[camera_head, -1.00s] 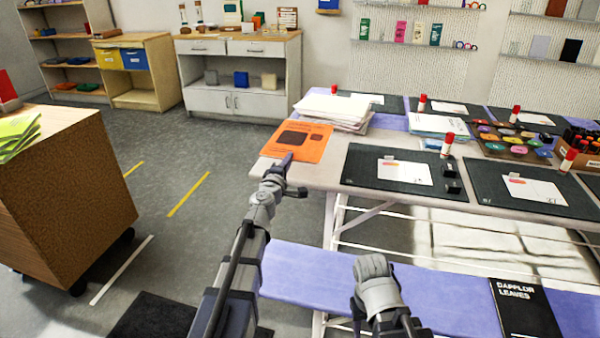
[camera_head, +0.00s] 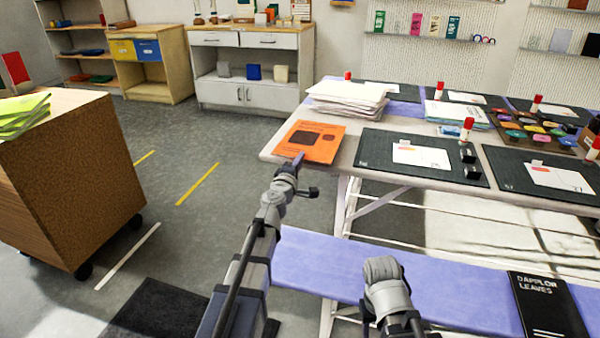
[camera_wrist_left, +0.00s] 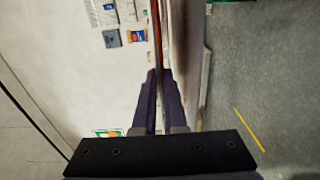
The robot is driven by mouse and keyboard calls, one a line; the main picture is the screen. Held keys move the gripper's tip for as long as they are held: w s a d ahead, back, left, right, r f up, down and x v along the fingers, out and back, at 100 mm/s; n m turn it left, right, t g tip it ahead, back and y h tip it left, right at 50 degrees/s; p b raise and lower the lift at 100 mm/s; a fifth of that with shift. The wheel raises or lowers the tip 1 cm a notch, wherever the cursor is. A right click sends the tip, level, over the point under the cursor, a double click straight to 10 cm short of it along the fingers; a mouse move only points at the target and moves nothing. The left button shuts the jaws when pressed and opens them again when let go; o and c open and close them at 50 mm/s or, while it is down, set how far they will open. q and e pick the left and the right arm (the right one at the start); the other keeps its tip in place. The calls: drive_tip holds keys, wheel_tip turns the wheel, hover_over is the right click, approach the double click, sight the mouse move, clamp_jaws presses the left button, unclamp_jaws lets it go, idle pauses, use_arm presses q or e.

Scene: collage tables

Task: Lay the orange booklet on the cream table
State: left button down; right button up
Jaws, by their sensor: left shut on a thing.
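The orange booklet (camera_head: 322,148), with dark panels on its cover, is roughly level at the left end of the cream table (camera_head: 352,160). I cannot tell whether its underside touches the tabletop. My left gripper (camera_head: 296,161) is shut on the booklet's near edge, by the table's front-left corner. In the left wrist view the fingers (camera_wrist_left: 159,76) are together and a thin reddish-orange edge, seen edge-on, runs away between them. My right arm shows at the lower middle of the head view, but its fingers are not visible.
A white paper stack (camera_head: 348,98) lies just behind the booklet. A black mat (camera_head: 388,168) with a card lies to its right. A lavender bench (camera_head: 410,292) holding a black book (camera_head: 548,305) stands in front. A wooden cart (camera_head: 65,180) stands left, across open floor.

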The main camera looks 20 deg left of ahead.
use_arm(q)
drive_tip(key=shift+f+b, duration=0.95)
drive_tip(key=shift+f, duration=0.45)
drive_tip(key=shift+f, duration=0.15)
drive_tip(key=c, duration=1)
unclamp_jaws()
drive_tip(key=s, duration=1.2)
drive_tip(key=shift+a, duration=0.2)
